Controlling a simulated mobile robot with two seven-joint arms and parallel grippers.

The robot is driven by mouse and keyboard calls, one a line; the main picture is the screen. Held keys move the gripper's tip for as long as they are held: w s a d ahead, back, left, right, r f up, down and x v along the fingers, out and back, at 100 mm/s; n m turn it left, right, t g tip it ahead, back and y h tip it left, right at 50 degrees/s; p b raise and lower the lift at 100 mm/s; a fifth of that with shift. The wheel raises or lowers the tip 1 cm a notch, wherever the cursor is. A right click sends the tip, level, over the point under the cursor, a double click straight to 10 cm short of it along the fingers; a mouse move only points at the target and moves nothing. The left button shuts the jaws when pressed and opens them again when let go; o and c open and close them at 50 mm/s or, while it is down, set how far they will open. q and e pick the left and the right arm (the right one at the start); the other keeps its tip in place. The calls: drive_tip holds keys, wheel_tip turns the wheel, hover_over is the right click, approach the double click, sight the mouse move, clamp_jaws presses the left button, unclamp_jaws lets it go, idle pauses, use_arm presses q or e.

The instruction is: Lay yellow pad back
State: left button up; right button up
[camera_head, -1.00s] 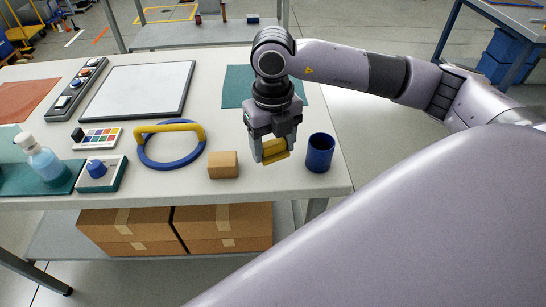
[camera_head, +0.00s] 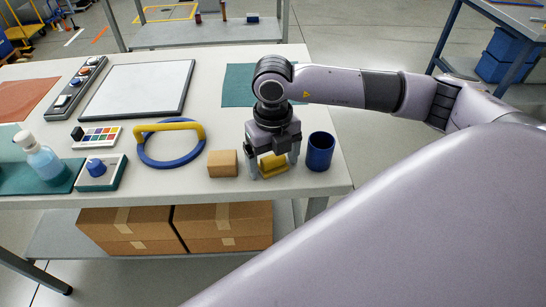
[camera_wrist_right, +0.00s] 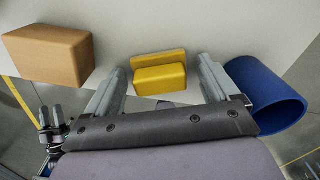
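The yellow pad (camera_head: 272,165) rests on the table between the tan block and the blue cup. In the right wrist view it shows as a small yellow block (camera_wrist_right: 161,80) with a thin yellow edge behind it. My right gripper (camera_head: 272,172) points down over the pad with its fingers spread. In the wrist view the right gripper (camera_wrist_right: 160,82) has one finger on each side of the pad, with a gap at both sides. Part of the pad is hidden behind the gripper in the head view. My left gripper is out of view.
The tan block (camera_head: 222,164) stands close to the left finger, and the blue cup (camera_head: 320,152) close to the right one. A blue ring with a yellow handle (camera_head: 170,143) lies further left. A teal mat (camera_head: 237,84) lies behind. The table's front edge is near.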

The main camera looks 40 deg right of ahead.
sight(273, 157)
drive_tip(key=shift+r, duration=0.3)
wheel_tip(273, 157, up, 12)
idle(0.3)
drive_tip(key=shift+f, duration=0.15)
idle(0.3)
